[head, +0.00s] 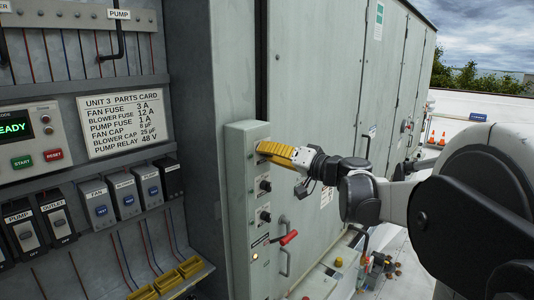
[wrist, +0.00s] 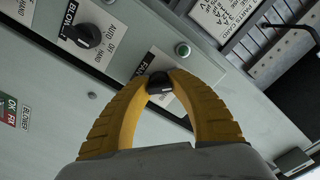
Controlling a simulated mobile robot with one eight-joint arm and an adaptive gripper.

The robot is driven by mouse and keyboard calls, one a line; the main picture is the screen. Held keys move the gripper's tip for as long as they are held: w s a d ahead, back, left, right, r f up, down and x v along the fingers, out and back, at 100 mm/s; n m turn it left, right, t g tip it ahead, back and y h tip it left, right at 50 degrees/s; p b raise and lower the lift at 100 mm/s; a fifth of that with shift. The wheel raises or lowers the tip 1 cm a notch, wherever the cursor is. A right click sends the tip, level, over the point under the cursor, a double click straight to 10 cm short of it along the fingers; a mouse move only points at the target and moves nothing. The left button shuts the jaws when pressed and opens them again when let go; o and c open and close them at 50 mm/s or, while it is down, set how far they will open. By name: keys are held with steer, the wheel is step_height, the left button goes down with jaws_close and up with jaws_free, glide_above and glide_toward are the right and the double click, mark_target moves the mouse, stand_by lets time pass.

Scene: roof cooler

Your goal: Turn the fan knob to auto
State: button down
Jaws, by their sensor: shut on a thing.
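My gripper (head: 264,147) reaches the narrow control panel (head: 236,180) on the cabinet front in the head view. In the wrist view its yellow fingers (wrist: 160,80) are shut on the black fan knob (wrist: 160,87), with fingertips at both sides of it. The label beside it (wrist: 140,68) is partly covered by a finger and begins with "FA". The fingers hide the fan knob's position marks, so I cannot tell where it points. In the head view the gripper hides this knob.
The blower knob (wrist: 82,36), marked auto, off and hand, is beside the fan knob. A green lamp (wrist: 183,49) is close by. Below my gripper are another knob (head: 265,185) and a red-handled lever (head: 288,237). An open bay with a parts card (head: 122,122) is at left.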

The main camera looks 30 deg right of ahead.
steer(key=c, duration=1.1)
jaws_free()
steer(key=shift+c, duration=0.2)
steer(key=shift+s+d, duration=0.1)
steer(key=v, duration=1.2)
